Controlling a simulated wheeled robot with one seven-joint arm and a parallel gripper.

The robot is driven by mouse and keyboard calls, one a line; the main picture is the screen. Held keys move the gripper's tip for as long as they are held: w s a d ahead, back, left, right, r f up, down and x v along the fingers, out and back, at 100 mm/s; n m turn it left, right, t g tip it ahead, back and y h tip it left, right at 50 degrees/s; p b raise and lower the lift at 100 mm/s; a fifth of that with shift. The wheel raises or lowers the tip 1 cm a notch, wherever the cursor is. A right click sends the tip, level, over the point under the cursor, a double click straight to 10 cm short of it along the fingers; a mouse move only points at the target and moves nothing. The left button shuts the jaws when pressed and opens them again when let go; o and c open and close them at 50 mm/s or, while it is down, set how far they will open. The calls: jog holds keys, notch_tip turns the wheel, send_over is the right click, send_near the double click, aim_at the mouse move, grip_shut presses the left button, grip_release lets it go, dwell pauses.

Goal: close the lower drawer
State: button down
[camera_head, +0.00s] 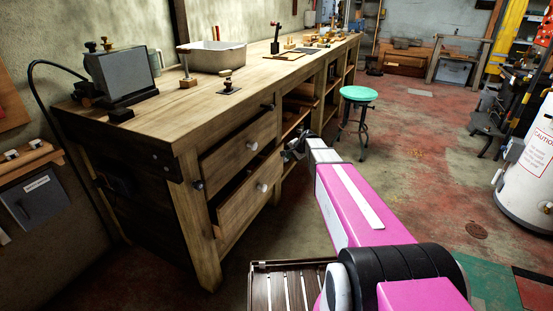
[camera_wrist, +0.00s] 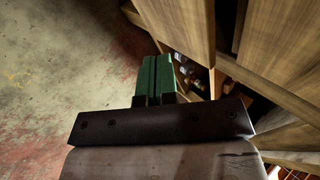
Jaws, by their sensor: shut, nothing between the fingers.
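The lower drawer (camera_head: 243,205) of the long wooden workbench is pulled out partway, with a dark gap above its front and a round pale knob (camera_head: 262,188).
A green-topped stool (camera_head: 358,94) stands right of the bench. A slatted wooden item (camera_head: 290,290) lies low in front of me. A white tank (camera_head: 530,170) stands at the right. The red-stained floor between bench and tank is mostly clear.

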aim_at(270, 158)
jog(key=s+d+f+m+t+y, duration=0.4)
jog(key=m+y, duration=0.6)
jog(key=m, duration=0.5)
jog(key=shift+g, duration=0.4)
jog(key=x, duration=0.9)
jog(key=w+x, duration=0.1)
jog(key=x, duration=0.4)
jog(key=shift+d+f, duration=0.2)
jog(key=shift+f, duration=0.1)
jog(key=x, duration=0.4)
jog(key=shift+w+a, duration=0.25)
jog(key=shift+a, duration=0.05)
jog(key=shift+d, duration=0.1)
jog(key=shift+s, duration=0.1)
